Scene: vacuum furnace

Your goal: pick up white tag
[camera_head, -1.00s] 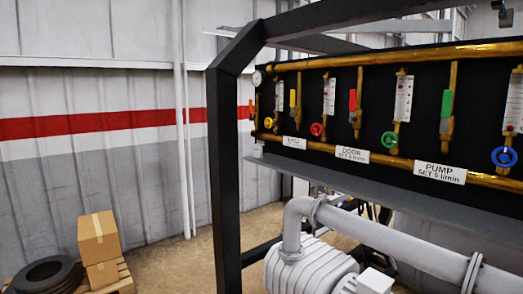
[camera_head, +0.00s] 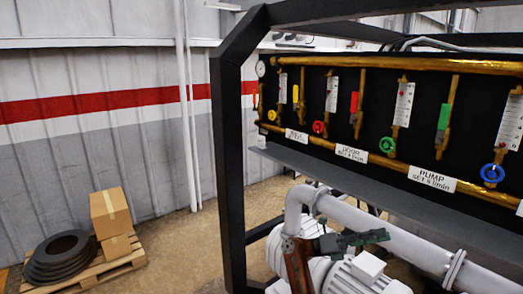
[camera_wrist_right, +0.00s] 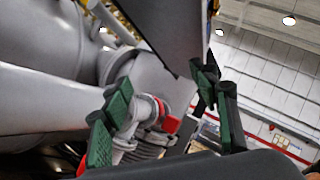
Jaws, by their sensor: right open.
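Several white labels are on the black panel in the head view: a small one (camera_head: 297,136) at left, one reading DOOR (camera_head: 351,153) in the middle, and one reading PUMP (camera_head: 431,179) at right. I cannot tell which of them is the white tag. My right gripper (camera_head: 352,241) has green fingers and is below the panel, in front of the grey pipe, apart from the labels. In the right wrist view its green fingers (camera_wrist_right: 165,118) are spread apart with nothing held between them. No white tag can be made out there. My left gripper is not in view.
The grey pipe (camera_head: 400,238) and pump body run under the panel. A black frame post (camera_head: 229,170) stands left of the panel. Coloured valve knobs, such as the blue one (camera_head: 492,174), stick out above the labels. Boxes (camera_head: 110,212) on a pallet stand far left.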

